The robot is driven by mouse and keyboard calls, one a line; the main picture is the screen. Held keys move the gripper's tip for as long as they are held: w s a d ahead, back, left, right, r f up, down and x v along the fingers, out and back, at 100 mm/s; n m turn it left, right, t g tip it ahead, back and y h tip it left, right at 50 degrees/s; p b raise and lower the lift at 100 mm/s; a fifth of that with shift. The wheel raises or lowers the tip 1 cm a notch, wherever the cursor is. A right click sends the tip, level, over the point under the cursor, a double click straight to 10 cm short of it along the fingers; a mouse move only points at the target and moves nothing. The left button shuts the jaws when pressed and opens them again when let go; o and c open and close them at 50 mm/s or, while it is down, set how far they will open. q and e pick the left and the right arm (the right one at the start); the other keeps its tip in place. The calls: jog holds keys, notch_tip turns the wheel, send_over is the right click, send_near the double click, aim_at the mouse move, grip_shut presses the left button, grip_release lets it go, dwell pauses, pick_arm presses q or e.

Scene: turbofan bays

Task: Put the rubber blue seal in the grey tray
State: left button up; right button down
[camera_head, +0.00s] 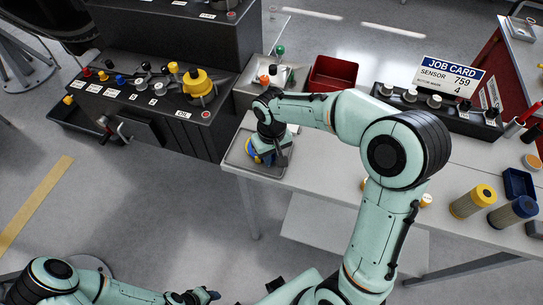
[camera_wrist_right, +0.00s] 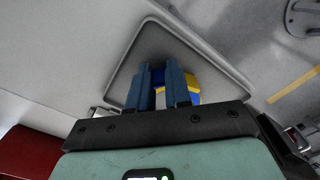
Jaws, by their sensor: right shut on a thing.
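The grey tray (camera_head: 236,163) lies at the left end of the light table, and its rim also shows in the right wrist view (camera_wrist_right: 146,42). My right gripper (camera_head: 262,152) is over the tray, pointing down. In the wrist view its two blue-grey fingers (camera_wrist_right: 164,88) are shut on the blue seal (camera_wrist_right: 158,76). A yellow part (camera_wrist_right: 191,86) shows right beside the blue one, partly hidden by a finger. I cannot tell whether the seal touches the tray floor. My left gripper (camera_head: 208,296) is low in the head view, away from the table; its jaws are unclear.
A red bin (camera_head: 333,74) and a light tray with small bottles (camera_head: 272,76) stand behind the grey tray. A dark console (camera_head: 150,88) with knobs is at the left. Yellow and blue filter cylinders (camera_head: 472,202) stand at the right. A job card (camera_head: 450,75) stands at the back.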

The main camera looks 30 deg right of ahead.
jog(key=c, duration=1.1)
grip_release()
jog(key=shift+w+f, duration=0.1)
jog(key=shift+o, duration=0.2)
pick_arm(q)
jog(key=shift+w+r+p, duration=0.75)
jog(key=shift+w+r, duration=0.15)
jog(key=shift+r, duration=0.05)
pick_arm(e)
notch_tip(320, 180, up, 12)
pick_arm(q)
jog(key=shift+s, duration=0.1)
